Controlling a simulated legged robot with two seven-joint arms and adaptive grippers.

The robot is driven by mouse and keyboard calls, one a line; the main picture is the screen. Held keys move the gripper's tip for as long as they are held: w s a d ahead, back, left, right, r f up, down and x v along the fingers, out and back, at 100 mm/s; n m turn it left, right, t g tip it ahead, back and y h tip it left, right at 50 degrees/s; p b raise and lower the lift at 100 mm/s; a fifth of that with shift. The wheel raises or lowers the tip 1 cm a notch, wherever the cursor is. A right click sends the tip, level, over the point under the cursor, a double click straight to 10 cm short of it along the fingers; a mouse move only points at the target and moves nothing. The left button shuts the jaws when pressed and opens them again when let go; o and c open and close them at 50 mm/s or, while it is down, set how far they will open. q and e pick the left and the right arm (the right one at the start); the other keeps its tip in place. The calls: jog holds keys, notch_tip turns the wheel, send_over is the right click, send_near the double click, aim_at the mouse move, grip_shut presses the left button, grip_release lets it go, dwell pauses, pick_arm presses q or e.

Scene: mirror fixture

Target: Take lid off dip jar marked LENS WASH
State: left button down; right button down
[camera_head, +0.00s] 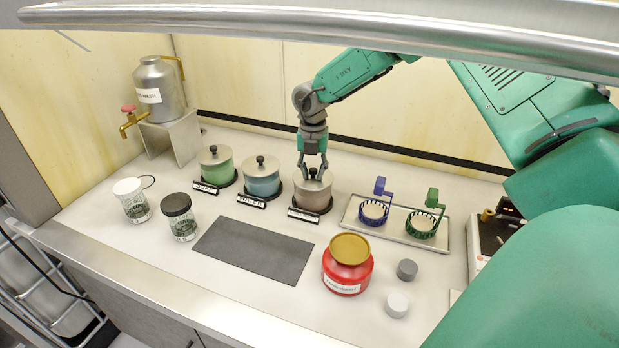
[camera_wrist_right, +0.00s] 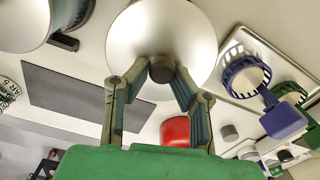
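Three dip jars with silvery lids and dark knobs stand in a row: a green one (camera_head: 216,171), a blue one marked WATER (camera_head: 263,182) and a brownish one (camera_head: 313,199) at the right. The brownish jar's label (camera_head: 304,215) is too small to read. Its lid (camera_head: 299,183) is on; the lid also shows in the right wrist view (camera_wrist_right: 128,40). My right gripper (camera_head: 313,173) points down over this lid, its fingers apart on both sides of the knob (camera_wrist_right: 162,69). Whether they touch the knob is unclear. My left gripper is out of view.
A dark mat (camera_head: 254,250) lies in front of the jars. A red jar (camera_head: 347,272) stands right of it, near two grey cylinders. A tray (camera_head: 352,222) with blue and green baskets is at right. Two small jars (camera_head: 180,221) and a metal tank (camera_head: 159,92) are at left.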

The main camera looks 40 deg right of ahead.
jog(key=shift+w+d, duration=0.15)
jog(key=shift+d, duration=0.55)
jog(key=shift+w+f, duration=0.15)
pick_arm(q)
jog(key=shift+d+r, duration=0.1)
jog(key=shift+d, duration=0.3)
pick_arm(e)
jog(key=shift+w+a, duration=0.1)
jog(key=shift+a, duration=0.2)
